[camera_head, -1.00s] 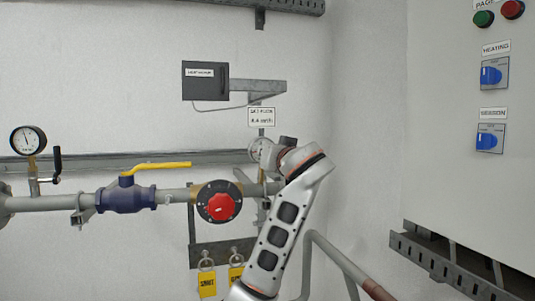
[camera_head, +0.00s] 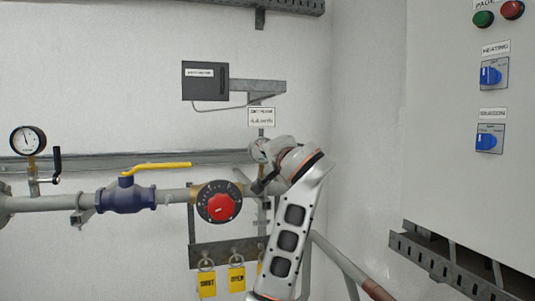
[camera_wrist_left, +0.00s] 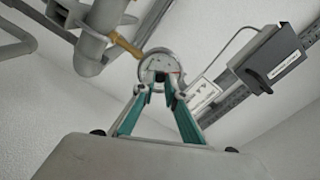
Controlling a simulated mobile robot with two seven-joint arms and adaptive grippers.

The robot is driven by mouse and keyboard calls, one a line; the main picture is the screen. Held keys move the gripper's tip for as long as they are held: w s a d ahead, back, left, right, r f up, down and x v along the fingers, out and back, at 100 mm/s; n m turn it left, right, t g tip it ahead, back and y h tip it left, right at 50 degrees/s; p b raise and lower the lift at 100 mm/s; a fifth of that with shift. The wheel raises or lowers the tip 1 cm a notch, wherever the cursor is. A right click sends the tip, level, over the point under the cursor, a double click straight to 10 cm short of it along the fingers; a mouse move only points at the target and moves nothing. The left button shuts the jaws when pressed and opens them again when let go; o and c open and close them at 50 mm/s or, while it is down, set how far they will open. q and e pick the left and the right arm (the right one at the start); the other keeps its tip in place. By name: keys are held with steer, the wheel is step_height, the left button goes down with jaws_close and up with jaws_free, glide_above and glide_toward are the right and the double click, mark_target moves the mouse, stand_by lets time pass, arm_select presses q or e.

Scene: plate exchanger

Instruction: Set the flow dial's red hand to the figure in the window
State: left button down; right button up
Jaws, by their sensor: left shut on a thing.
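The flow dial (camera_head: 257,151) is a small round gauge on the pipe, partly hidden in the head view behind my left gripper. In the left wrist view the dial (camera_wrist_left: 152,66) has a white face with a red mark, probably its red hand, at its right side. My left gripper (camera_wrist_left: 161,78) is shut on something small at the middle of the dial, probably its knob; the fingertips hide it. A white card (camera_head: 261,116) above the dial carries a figure that seems to read 4.4. My right gripper is not in view.
A red-knobbed valve (camera_head: 220,203) sits just left of my arm. A blue valve with a yellow lever (camera_head: 126,197) and a pressure gauge (camera_head: 28,140) stand further left. A black box (camera_head: 205,81) is above. Yellow tags (camera_head: 236,279) hang below the pipe.

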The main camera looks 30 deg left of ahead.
arm_select(q)
steer(key=m, duration=0.5)
stand_by(0.5)
steer(key=c, duration=2)
jaws_free()
steer(key=shift+c, duration=0.2)
steer(key=v, duration=1.2)
